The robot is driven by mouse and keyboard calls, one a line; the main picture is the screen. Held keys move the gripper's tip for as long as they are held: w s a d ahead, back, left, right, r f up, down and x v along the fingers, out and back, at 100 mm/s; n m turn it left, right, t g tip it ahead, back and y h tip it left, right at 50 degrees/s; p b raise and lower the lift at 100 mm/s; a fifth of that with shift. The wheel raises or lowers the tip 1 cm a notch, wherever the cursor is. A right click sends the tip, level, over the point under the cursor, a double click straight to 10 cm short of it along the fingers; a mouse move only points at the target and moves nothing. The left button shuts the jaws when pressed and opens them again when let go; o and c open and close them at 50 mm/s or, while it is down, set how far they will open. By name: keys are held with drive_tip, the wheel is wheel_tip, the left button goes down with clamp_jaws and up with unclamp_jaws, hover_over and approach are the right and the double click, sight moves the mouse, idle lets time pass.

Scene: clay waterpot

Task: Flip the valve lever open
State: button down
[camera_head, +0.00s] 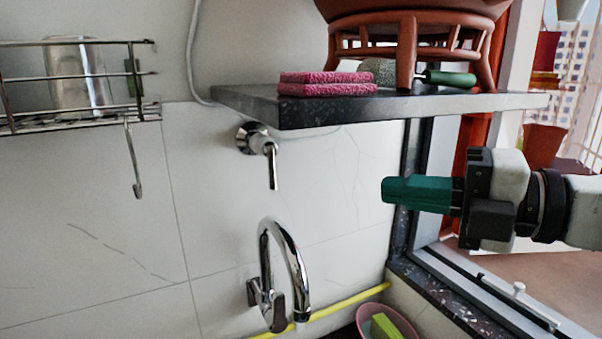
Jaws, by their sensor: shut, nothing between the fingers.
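A chrome wall valve (247,138) sits on the white tiles just under the dark shelf. Its lever (272,165) hangs straight down from the valve's front. Below it, a chrome curved faucet (290,250) is on the wall, with a small darker handle (277,312) at its base. My gripper (388,190) comes in from the right, its green fingers together and pointing left. It is empty and apart from the valve, to the right of the lever and slightly lower in the picture. Nothing covers the lever.
The dark stone shelf (400,106) juts out above, bearing pink sponges (327,84) and a clay pot (405,35). A wire rack (80,118) with a hook (137,188) is at left. A pink bowl (408,323) and yellow hose (340,305) are below. The window frame is at right.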

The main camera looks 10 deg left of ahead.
drive_tip(key=p, duration=0.4)
approach(276, 176)
drive_tip(key=x, duration=0.5)
drive_tip(key=shift+a, duration=0.1)
drive_tip(key=shift+p+x, duration=0.4)
drive_tip(key=shift+x, duration=0.35)
